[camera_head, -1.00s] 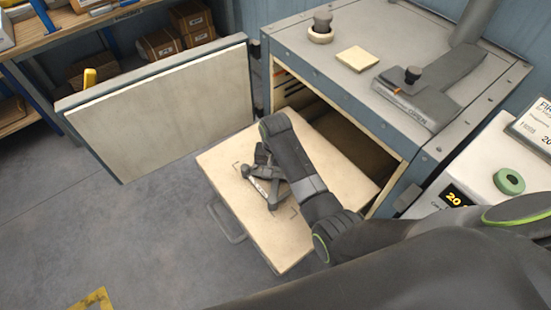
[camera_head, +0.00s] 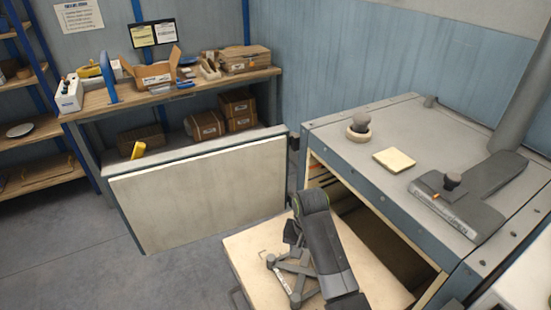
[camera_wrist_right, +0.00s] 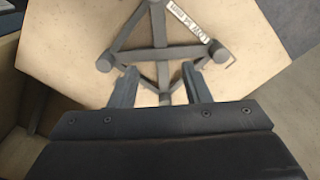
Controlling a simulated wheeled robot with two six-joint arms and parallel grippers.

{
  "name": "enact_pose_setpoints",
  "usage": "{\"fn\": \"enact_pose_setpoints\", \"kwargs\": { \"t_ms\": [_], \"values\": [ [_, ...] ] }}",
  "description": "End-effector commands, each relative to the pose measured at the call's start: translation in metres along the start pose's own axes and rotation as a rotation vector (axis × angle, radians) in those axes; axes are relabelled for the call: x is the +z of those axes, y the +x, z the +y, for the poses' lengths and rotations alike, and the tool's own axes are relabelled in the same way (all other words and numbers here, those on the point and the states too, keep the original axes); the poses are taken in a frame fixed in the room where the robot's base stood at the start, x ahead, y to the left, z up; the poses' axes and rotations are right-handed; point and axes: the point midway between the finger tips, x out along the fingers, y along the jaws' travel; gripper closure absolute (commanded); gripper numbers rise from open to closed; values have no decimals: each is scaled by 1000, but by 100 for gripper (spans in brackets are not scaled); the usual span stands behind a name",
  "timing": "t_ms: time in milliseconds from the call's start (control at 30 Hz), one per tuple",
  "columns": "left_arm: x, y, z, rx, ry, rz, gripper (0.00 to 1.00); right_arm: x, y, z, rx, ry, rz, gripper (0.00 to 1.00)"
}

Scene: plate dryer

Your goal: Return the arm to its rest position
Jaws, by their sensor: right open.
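My right arm reaches over the pulled-out pale shelf (camera_head: 250,250) of the kiln-like dryer (camera_head: 380,165). My right gripper (camera_head: 290,236) points down, partly hidden by its own wrist in the head view. In the right wrist view the right gripper (camera_wrist_right: 158,86) is open, with nothing clasped between its fingers. A grey three-armed stand (camera_head: 294,272) with a white label lies on the shelf, with no plate on it. The stand (camera_wrist_right: 158,40) is just beyond the fingertips in the right wrist view; I cannot tell if they touch. My left gripper is out of view.
The dryer door (camera_head: 205,190) stands wide open to the left. A workbench (camera_head: 180,95) with boxes stands behind. The floor at left is clear.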

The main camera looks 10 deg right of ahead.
Motion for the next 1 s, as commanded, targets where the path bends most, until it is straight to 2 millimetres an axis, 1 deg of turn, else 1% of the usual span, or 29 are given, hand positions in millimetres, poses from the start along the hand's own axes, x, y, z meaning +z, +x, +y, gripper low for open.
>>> {"fn": "enact_pose_setpoints", "kwargs": {
  "t_ms": [67, 133, 167, 233, 267, 367, 400, 533, 700, 800, 1000],
  "values": [
    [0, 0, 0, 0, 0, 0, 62, 0, 1, 2, 0, 0, 1, 57],
    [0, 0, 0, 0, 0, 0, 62, 3, 5, 8, -2, -2, 5, 57],
    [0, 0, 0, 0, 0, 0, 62, 5, 8, 12, -4, -4, 7, 57],
    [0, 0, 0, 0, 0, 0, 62, 12, 17, 27, -11, -11, 20, 57],
    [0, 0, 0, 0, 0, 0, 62, 16, 21, 36, -14, -16, 28, 57],
    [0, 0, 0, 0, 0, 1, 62, 33, 35, 70, -23, -39, 65, 57],
    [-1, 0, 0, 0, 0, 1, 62, 42, 40, 84, -25, -52, 81, 57],
    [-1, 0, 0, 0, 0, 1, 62, 71, 47, 129, -21, -98, 139, 57],
    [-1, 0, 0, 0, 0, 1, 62, 113, 43, 183, 3, -175, 215, 57],
    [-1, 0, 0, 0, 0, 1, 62, 136, 35, 207, 18, -223, 253, 57],
    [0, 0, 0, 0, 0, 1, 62, 168, 17, 236, 46, -298, 304, 57]
  ]
}}
